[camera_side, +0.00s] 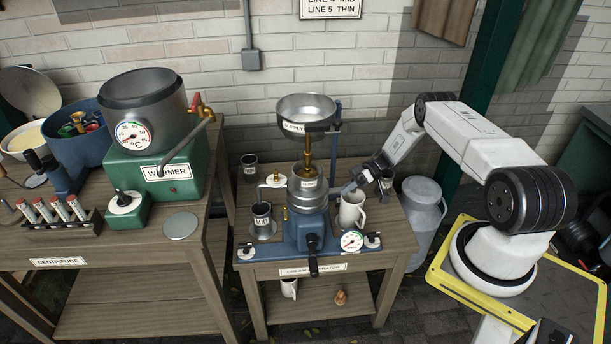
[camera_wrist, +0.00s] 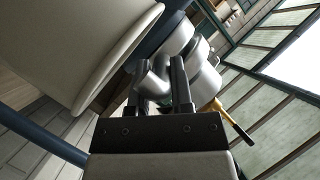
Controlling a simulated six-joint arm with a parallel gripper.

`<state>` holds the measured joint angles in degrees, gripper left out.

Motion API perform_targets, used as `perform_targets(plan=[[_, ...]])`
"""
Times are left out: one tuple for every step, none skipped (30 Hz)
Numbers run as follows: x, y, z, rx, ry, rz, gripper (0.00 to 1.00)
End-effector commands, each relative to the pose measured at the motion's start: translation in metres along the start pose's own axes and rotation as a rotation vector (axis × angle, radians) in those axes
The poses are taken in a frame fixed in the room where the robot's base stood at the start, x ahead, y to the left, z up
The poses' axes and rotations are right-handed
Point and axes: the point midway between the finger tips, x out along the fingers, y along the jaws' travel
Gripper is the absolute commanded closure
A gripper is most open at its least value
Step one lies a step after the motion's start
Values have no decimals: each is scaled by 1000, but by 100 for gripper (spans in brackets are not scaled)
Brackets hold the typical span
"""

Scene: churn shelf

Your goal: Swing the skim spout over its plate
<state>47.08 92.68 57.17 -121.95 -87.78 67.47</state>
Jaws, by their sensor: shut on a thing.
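The cream separator has a blue base (camera_side: 305,232) and a steel bowl body (camera_side: 306,190) on the middle bench. A short grey metal spout (camera_side: 347,188) comes off its right side, above a white jug (camera_side: 352,212). My gripper (camera_side: 366,178) is at this spout from the right. In the wrist view, my gripper (camera_wrist: 160,95) has its two dark fingers either side of a grey metal tube (camera_wrist: 156,82), shut on it. I take this tube to be the skim spout. Any plate under the white jug is largely hidden by it.
The supply bowl (camera_side: 307,110) stands above. The green warmer (camera_side: 172,170) is on the left bench.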

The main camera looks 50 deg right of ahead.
Motion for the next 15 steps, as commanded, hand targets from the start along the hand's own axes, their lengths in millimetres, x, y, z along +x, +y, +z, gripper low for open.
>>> perform_targets(plan=[[-1, 2, 0, -5, -8, -6, 100], [-1, 2, 0, -6, -11, -11, 100], [-1, 3, 0, -7, -15, -16, 100], [-1, 3, -1, -9, -18, -19, 100], [-2, 4, -1, -10, -21, -21, 100], [-2, 4, -2, -11, -23, -25, 100], [-2, 4, -2, -12, -25, -27, 100], [-2, 4, -2, -13, -26, -29, 100], [-2, 4, -2, -15, -28, -31, 100], [-2, 5, -3, -15, -29, -32, 100], [-2, 5, -3, -16, -30, -33, 100], [-2, 5, -3, -16, -31, -33, 100], [-2, 5, -3, -17, -32, -33, 100], [-2, 5, -3, -17, -32, -33, 100], [-2, 5, -3, -17, -32, -33, 100]])
